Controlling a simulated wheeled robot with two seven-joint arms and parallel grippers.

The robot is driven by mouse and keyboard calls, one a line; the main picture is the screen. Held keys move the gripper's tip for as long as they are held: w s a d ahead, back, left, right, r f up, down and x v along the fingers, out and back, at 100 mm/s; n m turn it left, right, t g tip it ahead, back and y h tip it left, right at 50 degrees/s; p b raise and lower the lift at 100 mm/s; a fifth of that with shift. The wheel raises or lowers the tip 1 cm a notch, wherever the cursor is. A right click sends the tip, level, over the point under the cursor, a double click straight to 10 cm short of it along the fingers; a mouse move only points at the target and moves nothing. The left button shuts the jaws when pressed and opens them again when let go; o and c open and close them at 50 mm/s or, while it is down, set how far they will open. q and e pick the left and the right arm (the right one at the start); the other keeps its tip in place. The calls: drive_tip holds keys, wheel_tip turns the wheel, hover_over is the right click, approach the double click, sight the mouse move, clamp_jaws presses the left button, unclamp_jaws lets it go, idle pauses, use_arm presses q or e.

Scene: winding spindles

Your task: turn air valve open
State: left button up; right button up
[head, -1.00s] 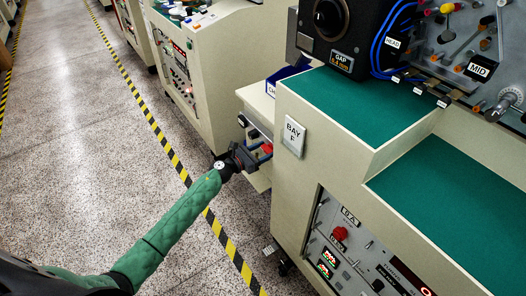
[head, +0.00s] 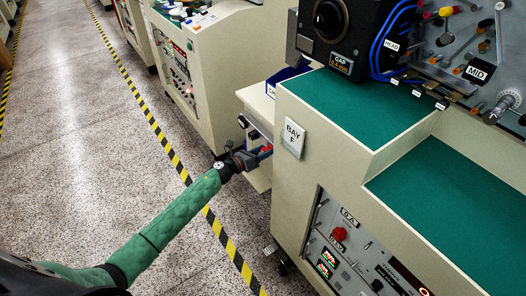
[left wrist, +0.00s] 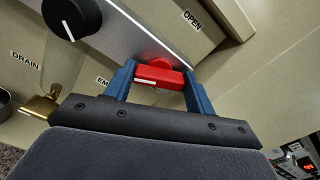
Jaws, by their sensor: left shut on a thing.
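The red valve handle (left wrist: 160,76) sits between the two blue fingers of my left gripper (left wrist: 158,84) in the left wrist view. The fingers are shut on it, one on each side. A white mark shows on the handle's near face. An OPEN label (left wrist: 192,20) is on the panel beyond it, up and to the right. In the head view my left gripper (head: 262,153) is at the recessed side of the bay F machine, and only a little red shows there. My right gripper is not in view.
A black knob (left wrist: 72,16), a DRAIN label (left wrist: 25,60) and a brass fitting (left wrist: 41,106) are left of the handle. The BAY F machine (head: 330,170) stands close on the right. The speckled floor (head: 75,130) is clear on the left.

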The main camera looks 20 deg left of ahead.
use_arm(q)
drive_tip(key=n+p, duration=0.1)
drive_tip(key=n, duration=0.3)
drive_tip(key=shift+a+n, duration=0.15)
drive_tip(key=shift+n, duration=0.15)
drive_tip(key=n+p, duration=0.1)
drive_tip(key=n, duration=0.1)
drive_tip(key=shift+n, duration=0.4)
drive_tip(key=n+p, duration=0.1)
drive_tip(key=n, duration=0.1)
drive_tip(key=shift+n, duration=0.3)
drive_tip(key=shift+f+n+p, duration=0.1)
drive_tip(key=shift+n+p, duration=0.2)
drive_tip(key=shift+n, duration=0.6)
drive_tip(key=shift+w+n, duration=0.1)
drive_tip(key=shift+n, duration=0.4)
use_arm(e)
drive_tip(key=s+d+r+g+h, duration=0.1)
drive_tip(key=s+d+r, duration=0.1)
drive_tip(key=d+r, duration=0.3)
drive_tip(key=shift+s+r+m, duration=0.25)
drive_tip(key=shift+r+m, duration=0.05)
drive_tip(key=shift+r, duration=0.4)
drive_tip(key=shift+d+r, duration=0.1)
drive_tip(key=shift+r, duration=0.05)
